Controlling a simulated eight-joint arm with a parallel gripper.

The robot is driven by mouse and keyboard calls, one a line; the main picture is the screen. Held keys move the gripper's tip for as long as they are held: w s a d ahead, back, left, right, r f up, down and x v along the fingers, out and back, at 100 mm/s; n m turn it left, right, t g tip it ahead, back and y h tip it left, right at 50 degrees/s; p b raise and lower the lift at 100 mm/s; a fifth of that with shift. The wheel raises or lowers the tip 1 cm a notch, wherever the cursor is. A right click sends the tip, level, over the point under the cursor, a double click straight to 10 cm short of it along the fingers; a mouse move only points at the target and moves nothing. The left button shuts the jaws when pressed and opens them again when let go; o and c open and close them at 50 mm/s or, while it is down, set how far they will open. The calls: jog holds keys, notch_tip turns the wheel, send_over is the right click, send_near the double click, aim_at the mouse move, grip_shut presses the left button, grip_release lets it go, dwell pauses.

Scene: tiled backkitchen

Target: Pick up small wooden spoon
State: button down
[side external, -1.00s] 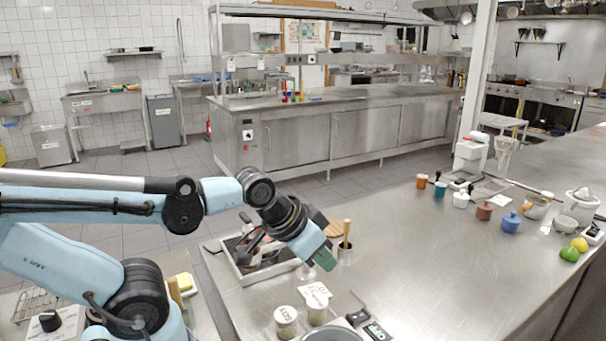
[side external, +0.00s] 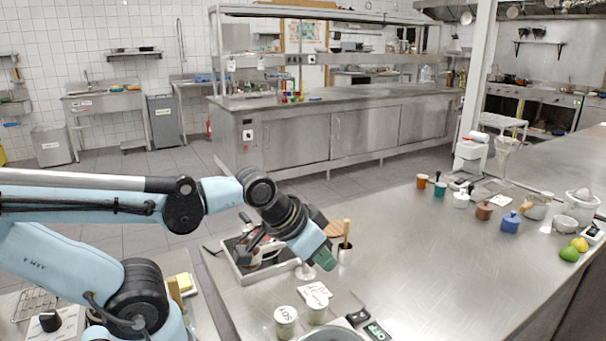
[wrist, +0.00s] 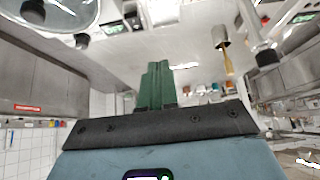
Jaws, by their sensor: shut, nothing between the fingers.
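My gripper (side external: 326,260) has green fingers and is just left of the cup in the side view, apart from the handle as far as I can tell. The fingers (wrist: 156,72) are pressed together and empty in the wrist view. The spoon's lower end is hidden in the cup.
A tray (side external: 240,275) with dark utensils lies left of my gripper. The middle of the steel table (side external: 430,260) is clear.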

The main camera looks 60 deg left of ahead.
jog(key=c, duration=1)
grip_release()
notch_tip(320, 180, up, 5)
jog(key=m+g, duration=0.4)
jog(key=g, duration=0.3)
send_over(347, 220)
jog(key=f, duration=0.7)
jog(key=shift+w+d, duration=0.15)
jog(key=shift+w, duration=0.25)
jog(key=shift+s+f, duration=0.2)
jog(key=shift+f, duration=1.1)
jog(key=shift+s+f, duration=0.15)
jog(key=shift+f, duration=1.15)
